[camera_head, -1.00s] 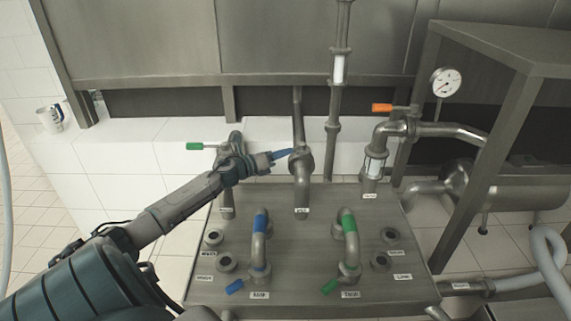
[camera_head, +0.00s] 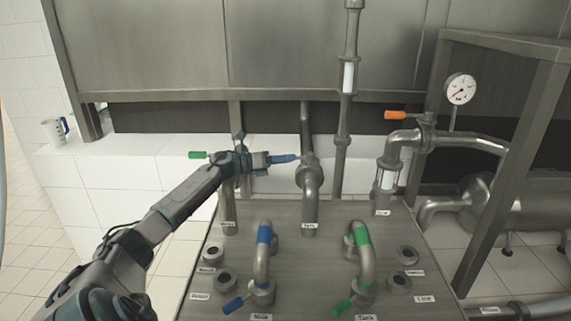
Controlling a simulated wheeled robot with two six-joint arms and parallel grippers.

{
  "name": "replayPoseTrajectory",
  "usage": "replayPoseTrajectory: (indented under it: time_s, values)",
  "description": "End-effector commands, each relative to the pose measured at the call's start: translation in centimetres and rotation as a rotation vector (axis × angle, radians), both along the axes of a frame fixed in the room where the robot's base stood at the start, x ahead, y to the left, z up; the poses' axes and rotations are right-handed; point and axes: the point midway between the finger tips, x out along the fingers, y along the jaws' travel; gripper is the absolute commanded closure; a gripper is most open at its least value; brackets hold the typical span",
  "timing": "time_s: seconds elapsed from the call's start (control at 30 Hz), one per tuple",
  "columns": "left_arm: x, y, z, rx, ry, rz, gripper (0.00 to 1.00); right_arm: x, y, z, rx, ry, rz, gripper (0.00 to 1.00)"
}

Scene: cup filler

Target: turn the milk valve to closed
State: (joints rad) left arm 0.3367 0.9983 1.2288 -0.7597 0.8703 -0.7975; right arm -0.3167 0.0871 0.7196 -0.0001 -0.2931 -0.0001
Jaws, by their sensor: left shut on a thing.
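The lever points left from the pipe, nearly level in the picture. My left gripper (camera_head: 268,160) is shut on the outer end of this lever; its fingers hide that end. The small label (camera_head: 309,226) below this pipe is too blurred to read surely. A second blue lever (camera_head: 232,305) is at the front left, by a label (camera_head: 261,317) that seems to read Milk. My right gripper is not in view.
An orange lever (camera_head: 395,115) and a gauge (camera_head: 460,89) are at the right. Bent pipes (camera_head: 263,257) rise from the steel panel (camera_head: 310,258). A white jug (camera_head: 54,131) stands on the tiled ledge.

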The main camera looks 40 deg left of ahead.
Motion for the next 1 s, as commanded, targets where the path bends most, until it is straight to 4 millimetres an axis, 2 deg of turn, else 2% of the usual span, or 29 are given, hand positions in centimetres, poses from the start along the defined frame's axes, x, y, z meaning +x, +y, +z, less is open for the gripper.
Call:
replayPoseTrajectory:
  time_s: [0.27, 0.3, 0.4, 0.73, 0.87, 0.97, 1.0]
  values:
    - [0.0, 0.1, 0.1, 0.002, 0.0, 0.002, 1.0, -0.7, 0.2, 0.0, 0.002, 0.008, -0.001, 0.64]
    - [0.0, 0.1, 0.1, 0.002, 0.0, 0.002, 0.74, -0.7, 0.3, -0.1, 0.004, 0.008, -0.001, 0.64]
    - [0.0, 0.1, 0.1, 0.002, 0.0, 0.002, 0.54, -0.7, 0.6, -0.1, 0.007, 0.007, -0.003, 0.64]
    - [0.0, 0.0, 0.3, 0.002, 0.0, 0.0, 0.54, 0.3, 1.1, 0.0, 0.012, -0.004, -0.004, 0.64]
    - [0.0, 0.1, 1.8, 0.004, -0.002, 0.001, 0.54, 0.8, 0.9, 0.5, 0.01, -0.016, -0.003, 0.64]
    - [0.0, 0.0, 3.9, 0.005, -0.003, 0.0, 0.54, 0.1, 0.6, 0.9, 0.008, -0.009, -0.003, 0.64]
    - [-0.3, -0.1, 3.8, 0.005, 0.001, 0.0, 0.54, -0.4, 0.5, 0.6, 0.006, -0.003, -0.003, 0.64]
